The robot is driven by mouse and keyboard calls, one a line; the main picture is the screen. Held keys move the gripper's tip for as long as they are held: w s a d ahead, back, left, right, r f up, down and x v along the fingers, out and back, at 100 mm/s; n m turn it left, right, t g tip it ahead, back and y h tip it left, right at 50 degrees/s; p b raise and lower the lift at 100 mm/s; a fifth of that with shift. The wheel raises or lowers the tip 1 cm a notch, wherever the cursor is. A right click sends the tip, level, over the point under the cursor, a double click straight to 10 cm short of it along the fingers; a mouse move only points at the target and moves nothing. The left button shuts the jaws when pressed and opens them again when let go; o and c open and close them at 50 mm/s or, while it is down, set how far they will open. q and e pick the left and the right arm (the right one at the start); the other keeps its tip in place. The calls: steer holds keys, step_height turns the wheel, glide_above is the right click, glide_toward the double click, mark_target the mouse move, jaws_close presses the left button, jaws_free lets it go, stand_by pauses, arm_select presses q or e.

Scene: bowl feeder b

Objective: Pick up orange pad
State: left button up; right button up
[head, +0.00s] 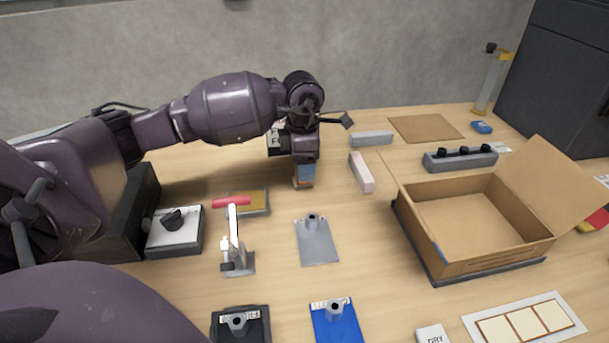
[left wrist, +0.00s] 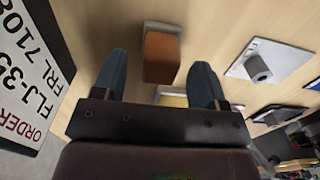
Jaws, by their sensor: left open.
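The orange pad (left wrist: 161,55) shows in the left wrist view as a small orange block with a pale part at its far end, resting on the wooden table. My left gripper (left wrist: 160,78) is open, with a blue-grey finger on either side of the pad's line and visible gaps between. The pad looks just beyond or between the fingertips; I cannot tell how deep. In the head view my left gripper (head: 304,175) points down at the table, and it mostly hides the pad. My right gripper is not in view.
A white order card (left wrist: 28,70) stands close to the gripper. A pale pink bar (head: 361,172) and a grey block (head: 371,138) lie to its right. A grey plate with a post (head: 316,243) is in front. An open cardboard box (head: 430,247) stands at right.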

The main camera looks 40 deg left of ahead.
arm_select(q)
steer(key=shift+f, duration=0.6)
steer(key=shift+r, duration=0.1)
steer(key=shift+c, duration=0.2)
steer(key=c, duration=1)
step_height(320, 180, up, 20)
steer(key=p, duration=0.3)
